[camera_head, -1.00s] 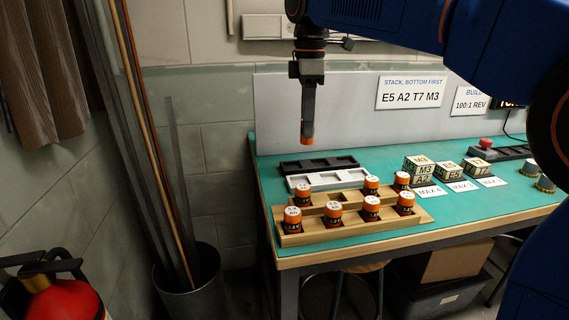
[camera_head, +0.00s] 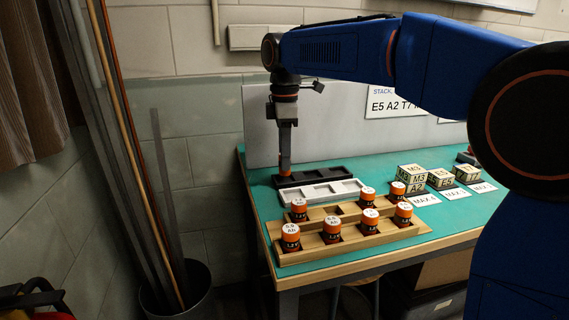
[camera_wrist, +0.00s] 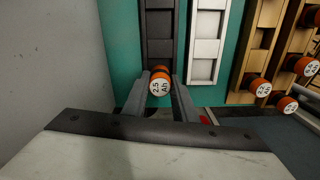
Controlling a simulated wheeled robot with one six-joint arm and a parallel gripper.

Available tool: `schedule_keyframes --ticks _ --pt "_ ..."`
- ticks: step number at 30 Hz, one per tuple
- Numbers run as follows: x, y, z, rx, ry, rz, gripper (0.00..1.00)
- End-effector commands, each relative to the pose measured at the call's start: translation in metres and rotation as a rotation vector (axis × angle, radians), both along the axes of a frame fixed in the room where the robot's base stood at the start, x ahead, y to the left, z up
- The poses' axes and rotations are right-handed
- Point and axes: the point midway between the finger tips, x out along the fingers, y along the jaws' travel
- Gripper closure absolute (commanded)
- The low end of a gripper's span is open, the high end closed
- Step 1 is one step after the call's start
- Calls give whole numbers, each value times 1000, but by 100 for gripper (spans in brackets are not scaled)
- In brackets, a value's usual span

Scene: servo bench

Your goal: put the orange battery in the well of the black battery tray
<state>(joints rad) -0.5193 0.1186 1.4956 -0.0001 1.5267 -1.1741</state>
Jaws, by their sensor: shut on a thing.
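My gripper (camera_head: 285,155) points down and is shut on an orange-and-dark battery (camera_head: 285,169). In the wrist view the battery (camera_wrist: 160,84) sits between the two fingers of my gripper (camera_wrist: 160,92), its white top reading 2.5 Ah. The black battery tray (camera_head: 330,174) lies at the back left of the bench. The battery is at the tray's left end, low over it or at its surface; I cannot tell whether its base is inside a well. In the wrist view the black tray (camera_wrist: 160,28) runs away beyond the battery, with its farther wells empty.
A white tray (camera_head: 328,191) lies just in front of the black one. A wooden rack (camera_head: 345,244) with several orange batteries stands nearer the front. Lettered blocks (camera_head: 411,177) stand to the right. A grey upright panel (camera_head: 225,130) rises behind the trays.

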Motion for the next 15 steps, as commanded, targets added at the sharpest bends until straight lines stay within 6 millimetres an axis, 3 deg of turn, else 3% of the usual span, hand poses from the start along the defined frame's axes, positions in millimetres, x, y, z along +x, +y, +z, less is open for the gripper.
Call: schedule_keyframes --ticks 4,15 --pt "-1 0 -19 -1 2 0 100" --pt "0 0 -23 0 0 0 100"
